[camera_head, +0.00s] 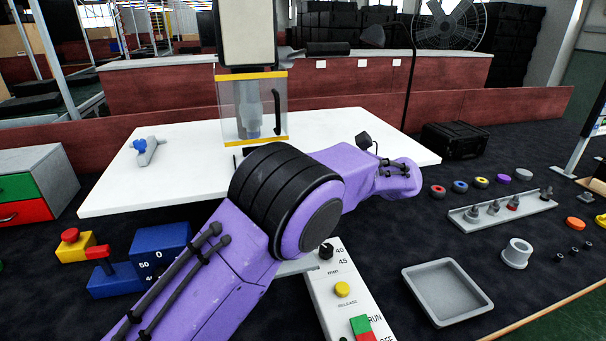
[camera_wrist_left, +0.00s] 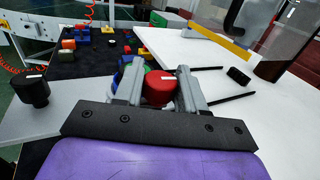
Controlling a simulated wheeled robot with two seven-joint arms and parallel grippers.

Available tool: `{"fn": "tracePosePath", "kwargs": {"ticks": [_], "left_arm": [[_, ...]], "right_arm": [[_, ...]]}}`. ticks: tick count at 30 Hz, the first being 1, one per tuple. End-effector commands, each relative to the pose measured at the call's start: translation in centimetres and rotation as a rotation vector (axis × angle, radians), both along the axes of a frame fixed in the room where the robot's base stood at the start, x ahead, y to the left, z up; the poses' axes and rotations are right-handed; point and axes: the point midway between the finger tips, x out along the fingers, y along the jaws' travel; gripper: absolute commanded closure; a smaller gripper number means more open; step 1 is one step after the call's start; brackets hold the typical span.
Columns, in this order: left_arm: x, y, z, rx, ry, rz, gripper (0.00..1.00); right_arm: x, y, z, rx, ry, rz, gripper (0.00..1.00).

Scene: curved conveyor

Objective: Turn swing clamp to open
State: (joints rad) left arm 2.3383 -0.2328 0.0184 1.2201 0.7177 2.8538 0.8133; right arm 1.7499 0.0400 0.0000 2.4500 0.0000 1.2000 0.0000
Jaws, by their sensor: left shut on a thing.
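In the left wrist view, the two grey fingers of my left gripper (camera_wrist_left: 158,70) are closed on a red round-topped part (camera_wrist_left: 160,88). Green and blue pieces show just behind and beside it. The red part seems to be the clamp's handle, but its lower part is hidden between the fingers. In the head view my purple left arm crosses the middle and hides the gripper and the held part. A black block (camera_wrist_left: 238,76) and dark rods are to the right of the fingers; a black block on a stem (camera_head: 363,140) shows in the head view. My right gripper is not in view.
A clear guard (camera_head: 262,108) with yellow edges stands on the white table (camera_head: 110,190). A grey and blue tool (camera_head: 147,148) lies at its left. A control panel (camera_head: 318,285) with a black knob is in front. A grey tray (camera_head: 446,291) is at the right.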

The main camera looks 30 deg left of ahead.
Motion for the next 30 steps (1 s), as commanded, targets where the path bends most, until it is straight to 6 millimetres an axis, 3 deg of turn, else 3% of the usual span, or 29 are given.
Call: {"fn": "tracePosePath", "kwargs": {"ticks": [18, 19, 20, 21, 30], "left_arm": [[0.01, 0.06, 0.13, 0.003, 0.000, 0.038, 0.91], [0.01, 0.06, 0.13, 0.003, 0.000, 0.038, 0.54], [0.01, 0.07, 0.13, 0.003, 0.000, 0.038, 0.44], [0.01, 0.08, 0.12, 0.003, 0.000, 0.039, 0.40], [-0.03, 0.12, 0.06, 0.002, 0.001, 0.040, 0.40]], "right_arm": [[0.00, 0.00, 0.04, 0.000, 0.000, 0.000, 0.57], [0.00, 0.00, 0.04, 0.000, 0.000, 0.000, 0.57], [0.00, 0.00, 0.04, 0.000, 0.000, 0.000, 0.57], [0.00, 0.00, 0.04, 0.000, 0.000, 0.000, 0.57], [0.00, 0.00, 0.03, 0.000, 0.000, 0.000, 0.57]]}}
